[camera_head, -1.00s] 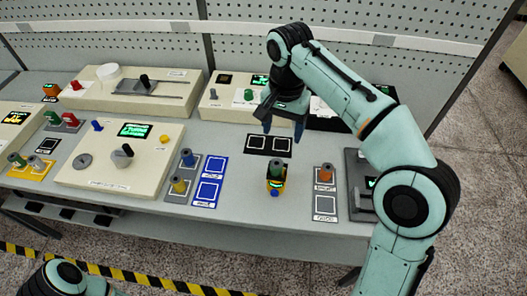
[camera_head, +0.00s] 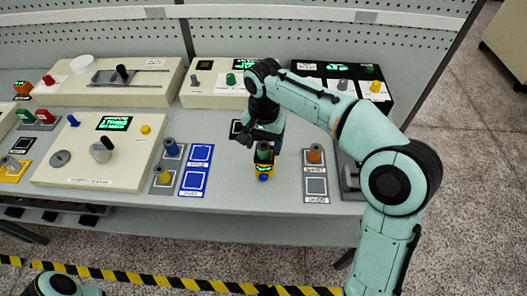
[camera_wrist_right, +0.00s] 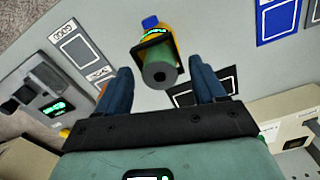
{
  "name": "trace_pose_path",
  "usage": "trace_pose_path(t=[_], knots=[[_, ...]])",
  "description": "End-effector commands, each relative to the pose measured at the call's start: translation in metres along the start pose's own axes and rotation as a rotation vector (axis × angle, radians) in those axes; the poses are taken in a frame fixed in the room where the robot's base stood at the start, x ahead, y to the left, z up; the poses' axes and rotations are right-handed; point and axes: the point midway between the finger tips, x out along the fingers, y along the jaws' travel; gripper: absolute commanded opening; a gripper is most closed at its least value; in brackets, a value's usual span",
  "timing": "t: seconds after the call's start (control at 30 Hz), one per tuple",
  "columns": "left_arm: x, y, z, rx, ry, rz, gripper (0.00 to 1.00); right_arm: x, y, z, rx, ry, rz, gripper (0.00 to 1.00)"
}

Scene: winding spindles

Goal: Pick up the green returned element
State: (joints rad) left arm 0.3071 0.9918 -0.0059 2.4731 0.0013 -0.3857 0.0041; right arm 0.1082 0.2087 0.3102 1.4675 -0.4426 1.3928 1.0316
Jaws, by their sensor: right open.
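The green element (camera_head: 263,150) is a short cylinder with a dark centre. It stands upright in a small yellow and black holder with a lit green display (camera_head: 264,168) and a blue front part. In the right wrist view the green element (camera_wrist_right: 158,70) shows end-on, in front of the gap between the fingers. My right gripper (camera_head: 263,133) is open and empty, just behind and above the element, apparently not touching it. Its two blue fingers (camera_wrist_right: 162,88) are spread on either side in the wrist view. Of my left arm only a link shows at bottom left; its gripper is out of view.
An orange spindle (camera_head: 314,154) stands on a grey plate to the right. A blue spindle (camera_head: 171,148) and a yellow one (camera_head: 163,174) stand left, beside blue-framed squares (camera_head: 196,171). Cream consoles (camera_head: 106,150) fill the left and back. Bare table lies around the holder.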

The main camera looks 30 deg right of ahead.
Motion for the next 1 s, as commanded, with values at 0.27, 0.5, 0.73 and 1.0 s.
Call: trace_pose_path(t=[0.27,0.5,0.73,1.0], knots=[[0.000,0.000,0.000,0.000,0.000,0.000,0.93,0.003,0.000,0.000,0.000,0.001,-0.002,0.66],[0.000,0.000,0.000,0.000,0.000,0.000,0.93,0.002,0.000,0.000,0.000,0.001,-0.002,0.03],[0.000,0.000,0.000,0.000,0.000,0.000,0.93,0.002,0.000,0.000,0.000,0.001,-0.002,0.03],[-0.006,0.003,-0.001,0.001,0.003,0.001,0.93,-0.022,-0.001,-0.001,0.000,0.003,-0.004,0.03]])
